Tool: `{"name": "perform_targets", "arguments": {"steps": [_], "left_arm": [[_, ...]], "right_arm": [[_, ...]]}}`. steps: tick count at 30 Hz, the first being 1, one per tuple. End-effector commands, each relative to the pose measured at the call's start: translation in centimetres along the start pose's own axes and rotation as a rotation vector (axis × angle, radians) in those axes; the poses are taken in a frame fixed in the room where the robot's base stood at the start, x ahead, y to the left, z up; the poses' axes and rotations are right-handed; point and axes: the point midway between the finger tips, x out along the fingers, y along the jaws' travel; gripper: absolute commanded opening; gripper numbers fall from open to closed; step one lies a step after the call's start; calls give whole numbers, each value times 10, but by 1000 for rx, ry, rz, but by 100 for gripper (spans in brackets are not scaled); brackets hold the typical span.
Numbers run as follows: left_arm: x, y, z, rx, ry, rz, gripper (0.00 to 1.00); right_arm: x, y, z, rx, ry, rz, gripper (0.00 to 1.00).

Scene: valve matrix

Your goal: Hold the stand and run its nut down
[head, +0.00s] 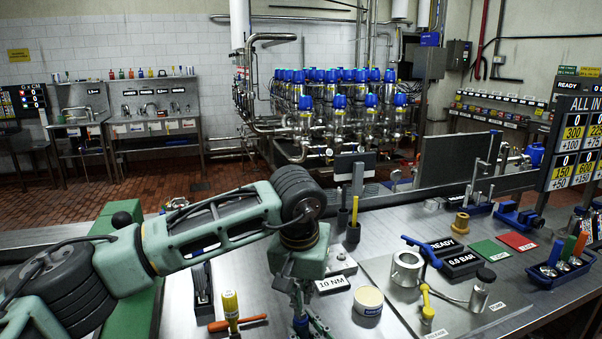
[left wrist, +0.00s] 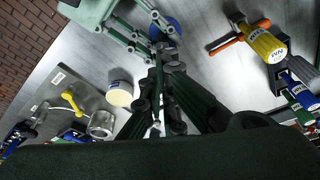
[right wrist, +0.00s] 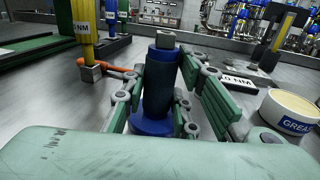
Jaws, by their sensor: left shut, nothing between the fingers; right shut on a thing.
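The blue stand (right wrist: 157,90) stands upright on the bench in the right wrist view, with a round base and a grey squared top. My right gripper (right wrist: 165,105) is shut on it, with green fingers on both sides. In the head view, my right gripper (head: 303,324) and the stand (head: 301,328) show only partly at the bottom edge. My left gripper (head: 294,286) points down close above them. In the left wrist view, my left gripper (left wrist: 160,100) is shut and empty, below the blue stand (left wrist: 168,28) in the picture. I cannot make out the nut.
A yellow torque tool (head: 231,308) with an orange handle (head: 238,323) is left of the stand. A grease tin (head: 369,300) and a 10 NM plate (head: 334,283) are to the right. Farther right is a plate (head: 440,310) with metal parts and a yellow-handled piece (head: 426,300).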

Motion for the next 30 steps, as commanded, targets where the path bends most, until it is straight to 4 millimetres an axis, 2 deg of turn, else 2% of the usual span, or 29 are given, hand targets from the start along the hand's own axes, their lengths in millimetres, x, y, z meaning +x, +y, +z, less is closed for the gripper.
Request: {"name": "perform_targets", "arguments": {"steps": [16, 21, 30], "left_arm": [[57, -1, 14, -1, -1, -2, 0], [65, -1, 17, -1, 0, -1, 0], [68, -1, 18, 0, -2, -1, 0]], "right_arm": [[0, 0, 0, 0, 0, -1, 0], [0, 0, 0, 1, 0, -1, 0], [0, 0, 0, 1, 0, 0, 0]]}}
